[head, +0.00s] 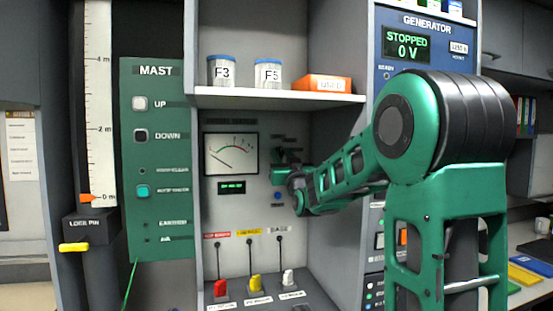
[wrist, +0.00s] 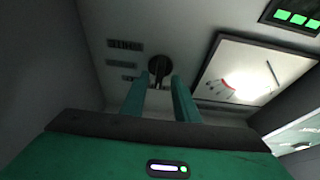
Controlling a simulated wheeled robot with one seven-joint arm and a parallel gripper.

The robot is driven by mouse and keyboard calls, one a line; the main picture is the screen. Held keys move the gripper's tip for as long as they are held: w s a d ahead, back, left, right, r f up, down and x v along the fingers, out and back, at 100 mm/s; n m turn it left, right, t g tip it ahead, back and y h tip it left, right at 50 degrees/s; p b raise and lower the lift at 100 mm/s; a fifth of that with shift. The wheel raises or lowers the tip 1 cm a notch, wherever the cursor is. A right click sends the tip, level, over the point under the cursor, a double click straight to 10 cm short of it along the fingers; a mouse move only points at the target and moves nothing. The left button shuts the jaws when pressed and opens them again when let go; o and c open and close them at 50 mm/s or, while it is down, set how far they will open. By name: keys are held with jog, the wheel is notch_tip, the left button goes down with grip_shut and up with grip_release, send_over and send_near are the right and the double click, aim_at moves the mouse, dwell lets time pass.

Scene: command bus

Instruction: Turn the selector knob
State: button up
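The selector knob (wrist: 159,66) is a small dark round knob on the pale panel, seen in the wrist view beyond my fingertips. My gripper (wrist: 160,78) is open. Its two green fingers are apart and point at the panel, one toward each side of the knob. A gap shows between the fingers, and I cannot tell whether either tip touches the knob. In the head view my gripper (head: 283,168) is at the panel right of the analog meter (head: 231,155). There my gripper and wrist hide the knob.
A shelf (head: 275,97) with labelled jars and an orange box overhangs the panel. The green MAST panel (head: 156,160) is left, and the GENERATOR panel (head: 418,63) is right, behind my arm.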

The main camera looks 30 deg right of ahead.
jog(key=shift+w, duration=0.15)
jog(key=shift+d, duration=0.1)
grip_shut()
jog(key=shift+a, duration=0.2)
jog(key=shift+r, duration=0.1)
